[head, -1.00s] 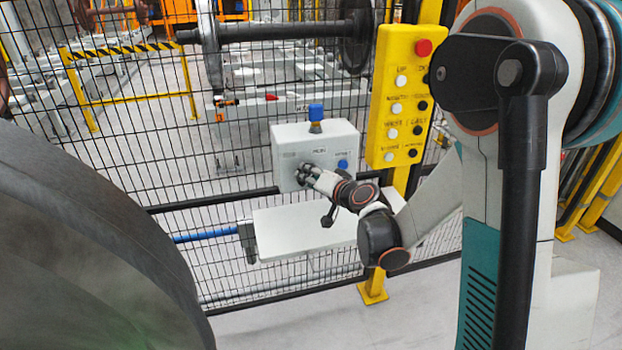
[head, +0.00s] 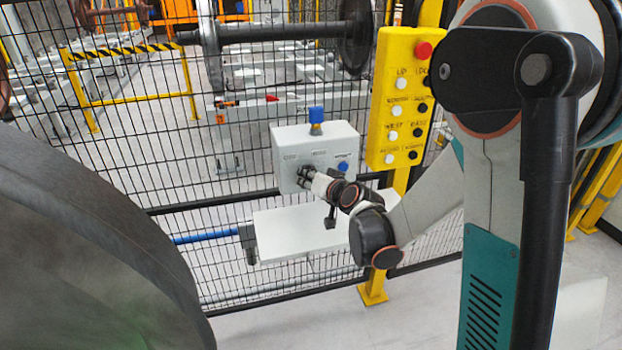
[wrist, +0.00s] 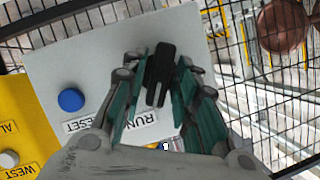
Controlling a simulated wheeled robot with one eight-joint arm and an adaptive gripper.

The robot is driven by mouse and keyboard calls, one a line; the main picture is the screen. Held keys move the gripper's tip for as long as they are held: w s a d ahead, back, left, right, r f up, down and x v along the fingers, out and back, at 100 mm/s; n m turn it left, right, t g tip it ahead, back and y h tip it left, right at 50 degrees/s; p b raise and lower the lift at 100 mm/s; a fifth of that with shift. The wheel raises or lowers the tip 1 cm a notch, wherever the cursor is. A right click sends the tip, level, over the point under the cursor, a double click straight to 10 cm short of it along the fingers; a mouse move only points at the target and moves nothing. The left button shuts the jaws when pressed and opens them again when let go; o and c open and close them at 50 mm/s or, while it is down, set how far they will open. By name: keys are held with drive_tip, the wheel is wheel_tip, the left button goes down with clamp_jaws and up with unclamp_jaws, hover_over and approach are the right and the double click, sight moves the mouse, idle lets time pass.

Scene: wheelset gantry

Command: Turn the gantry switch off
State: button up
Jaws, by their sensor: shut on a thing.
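The gantry switch is a black knob (wrist: 160,72) on the face of a light grey control box (head: 330,140). In the wrist view it sits between the teal fingers of my gripper (wrist: 158,82), which are closed on its two sides. A white label reading "RUN" lies beside the knob, partly covered by the fingers. In the head view my gripper (head: 307,176) is at the left part of the box face and hides most of the knob. I cannot tell which setting the knob points to.
A blue button (wrist: 71,100) is beside the switch, with a "RESET" label. A yellow button panel (head: 398,100) with a red button is close at the right. Black mesh fence (head: 240,185) surrounds the box. A white shelf (head: 300,232) is below.

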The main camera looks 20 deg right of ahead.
drive_tip(key=n+h, duration=0.2)
drive_tip(key=n, duration=0.1)
drive_tip(key=n+h, duration=0.1)
drive_tip(key=n, duration=0.1)
drive_tip(key=shift+a, duration=0.3)
drive_tip(key=n+h+b, duration=0.1)
drive_tip(key=n+h, duration=0.1)
drive_tip(key=shift+a+f+n+b, duration=0.1)
drive_tip(key=shift+n+b, duration=0.2)
drive_tip(key=shift+n, duration=0.1)
drive_tip(key=shift+n+h+b, duration=0.55)
drive_tip(key=shift+n+h, duration=0.25)
drive_tip(key=shift+n, duration=0.2)
drive_tip(key=shift+t, duration=0.3)
drive_tip(key=o, duration=0.8)
drive_tip(key=shift+s+a, duration=0.1)
drive_tip(key=shift+s, duration=0.05)
